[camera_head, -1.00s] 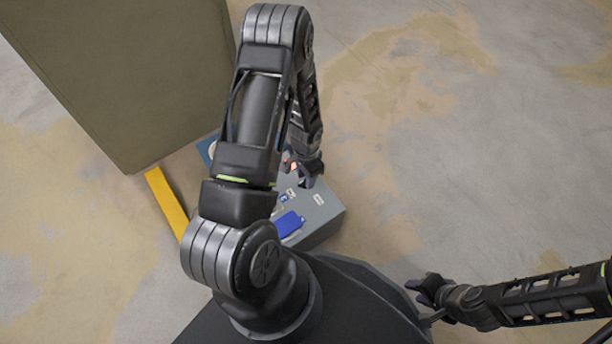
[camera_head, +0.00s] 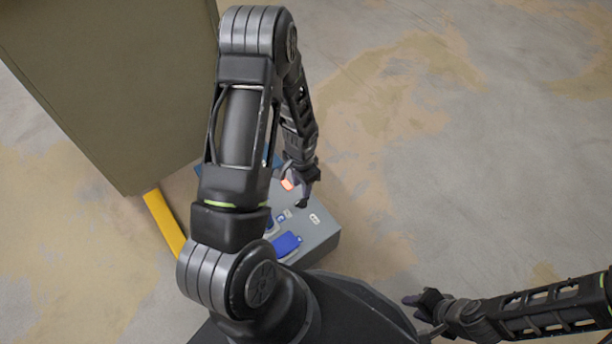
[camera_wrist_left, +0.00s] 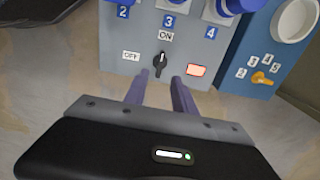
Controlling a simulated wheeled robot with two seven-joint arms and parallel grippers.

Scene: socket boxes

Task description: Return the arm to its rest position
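My left gripper (camera_head: 298,190) is over a grey socket box (camera_head: 318,238) in the head view. In the left wrist view its two fingers (camera_wrist_left: 160,78) are apart with nothing between them, and their tips are just short of a black rotary switch (camera_wrist_left: 160,63). The switch stands nearly upright, toward the ON label (camera_wrist_left: 165,36); the OFF label (camera_wrist_left: 131,56) is to its left. A red lit light (camera_wrist_left: 196,70) is right of the switch. My right gripper (camera_head: 416,306) is low in the head view, away from the box; its opening is unclear.
A blue box (camera_wrist_left: 262,50) with an orange knob (camera_wrist_left: 262,78) adjoins the grey box. A large olive cabinet (camera_head: 110,90) stands at the upper left, with a yellow strip (camera_head: 164,222) below it. The floor (camera_head: 480,150) to the right is clear.

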